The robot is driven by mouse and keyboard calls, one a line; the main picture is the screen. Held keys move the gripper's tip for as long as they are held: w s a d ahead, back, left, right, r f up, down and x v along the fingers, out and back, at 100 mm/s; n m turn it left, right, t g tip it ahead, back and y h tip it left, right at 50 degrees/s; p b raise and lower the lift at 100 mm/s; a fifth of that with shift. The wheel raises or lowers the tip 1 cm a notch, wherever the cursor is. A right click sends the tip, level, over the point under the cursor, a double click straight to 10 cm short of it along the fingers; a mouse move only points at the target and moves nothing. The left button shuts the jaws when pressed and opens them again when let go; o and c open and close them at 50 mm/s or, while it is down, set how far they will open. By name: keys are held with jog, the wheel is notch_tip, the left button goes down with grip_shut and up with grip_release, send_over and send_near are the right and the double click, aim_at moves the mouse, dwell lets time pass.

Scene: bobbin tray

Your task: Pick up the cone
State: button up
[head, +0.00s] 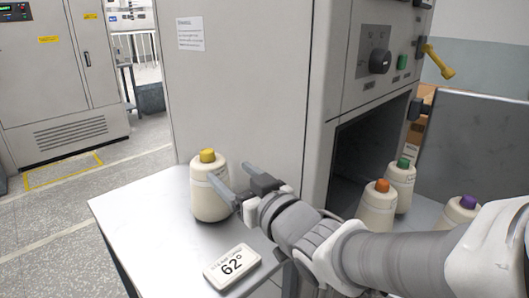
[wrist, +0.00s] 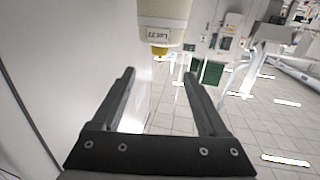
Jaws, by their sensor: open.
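A cream cone with a yellow top (head: 207,203) stands upright on the steel table (head: 140,212) at the left. In the wrist view the same cone (wrist: 165,12) shows upside down at the top edge, with a lot label and its yellow tip; the rest is cut off. My gripper (head: 229,172) is open and empty, just right of the cone, with one finger overlapping it in the head view. In the wrist view my gripper (wrist: 159,73) points towards the cone, which lies beyond the fingertips. I cannot tell if they touch.
Cones with orange (head: 376,212), green (head: 401,180) and purple (head: 459,214) tops stand at the right, by the open cabinet (head: 322,130). The cabinet's wall rises behind the table.

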aim_at(210, 155)
jog(key=p+x, duration=0.6)
jog(key=x, duration=0.1)
jog(key=shift+p, duration=0.35)
jog(key=shift+x, duration=2.9)
jog(key=shift+f, duration=0.1)
grip_shut()
